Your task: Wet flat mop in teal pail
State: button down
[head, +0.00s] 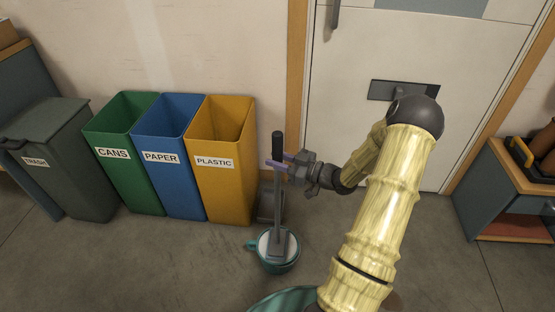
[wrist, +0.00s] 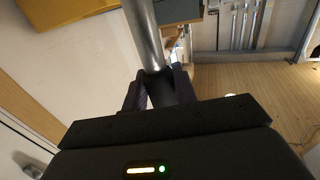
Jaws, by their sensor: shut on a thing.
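The flat mop (head: 278,190) stands upright, with a black grip at the top and a grey shaft. Its lower end is in the teal pail (head: 292,266) on the floor. A pale surface shows inside the pail around the mop's foot; I cannot tell whether it is water or the mop's pad. My gripper (head: 279,164) is shut on the mop's shaft just below the black grip. In the wrist view the shaft (wrist: 146,35) runs up from between the fingers (wrist: 160,88).
Green (head: 130,155), blue (head: 168,160) and yellow (head: 222,165) bins stand left of the mop by the wall. A dark trash bin (head: 65,160) is farther left. A door (head: 400,60) is behind my arm. A shelf unit (head: 505,195) stands at right. Floor left of the pail is clear.

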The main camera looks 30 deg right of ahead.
aim_at(277, 142)
jog(key=shift+r+p, duration=2.85)
jog(key=shift+r, duration=0.7)
jog(key=w+a+m+t+h, duration=0.2)
jog(key=w+a+m+h, duration=0.15)
jog(key=w+a, duration=0.35)
jog(key=s+a+f+m+t+h, duration=0.1)
jog(key=s+a+f+m+h, duration=0.1)
jog(key=a+f+m+h, duration=0.2)
jog(key=a+h, duration=0.3)
jog(key=a, duration=0.1)
jog(key=shift+a+f+t, duration=0.15)
jog(key=shift+f+t, duration=0.1)
jog(key=shift+t, duration=0.15)
jog(key=shift+h, duration=0.25)
